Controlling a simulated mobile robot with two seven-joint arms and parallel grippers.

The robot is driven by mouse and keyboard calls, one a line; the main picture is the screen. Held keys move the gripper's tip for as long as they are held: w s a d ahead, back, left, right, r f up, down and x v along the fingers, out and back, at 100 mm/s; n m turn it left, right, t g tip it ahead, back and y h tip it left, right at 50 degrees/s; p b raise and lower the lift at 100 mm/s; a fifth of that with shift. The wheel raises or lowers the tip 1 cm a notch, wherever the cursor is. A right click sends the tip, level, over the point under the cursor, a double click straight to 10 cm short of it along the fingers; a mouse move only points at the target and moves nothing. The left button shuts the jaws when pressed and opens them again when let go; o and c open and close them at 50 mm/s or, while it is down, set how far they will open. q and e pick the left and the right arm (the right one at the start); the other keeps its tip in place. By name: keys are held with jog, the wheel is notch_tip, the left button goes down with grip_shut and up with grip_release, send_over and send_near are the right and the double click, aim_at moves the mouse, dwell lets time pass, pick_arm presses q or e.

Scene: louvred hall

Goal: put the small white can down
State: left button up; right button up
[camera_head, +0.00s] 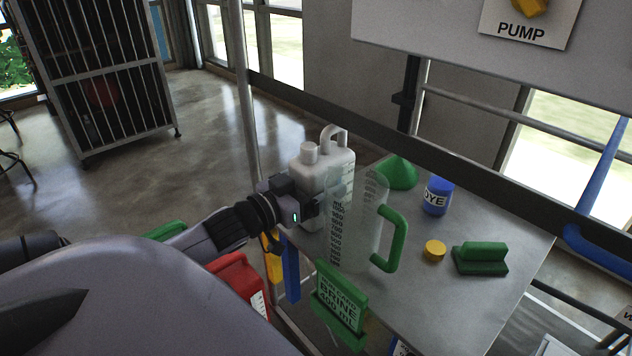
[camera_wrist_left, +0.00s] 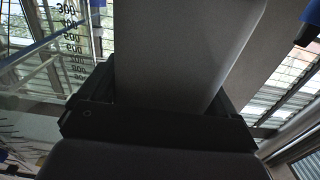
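The small white can (camera_head: 317,168), a jerrycan with a cap and a looped handle, is upright near the left edge of the grey table (camera_head: 462,310). My left gripper (camera_head: 309,204) comes in from the left and is shut on it. In the left wrist view the can (camera_wrist_left: 185,45) fills the space between the fingers of my left gripper (camera_wrist_left: 165,105). The can's base is partly hidden, so I cannot tell whether it touches the table. My right gripper is not in view.
A clear measuring jug (camera_head: 352,235) with a green handle stands right beside the can. Behind and right are a green funnel (camera_head: 398,173), a blue dye pot (camera_head: 437,196), a yellow cap (camera_head: 434,250) and a green block (camera_head: 481,258). A green sign (camera_head: 340,297) stands in front.

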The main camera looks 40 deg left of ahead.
pick_arm(q)
jog(key=shift+r, duration=0.1)
jog(key=s+a, duration=0.1)
jog(key=s, duration=1.1)
jog(key=shift+p, duration=0.3)
dwell(0.6)
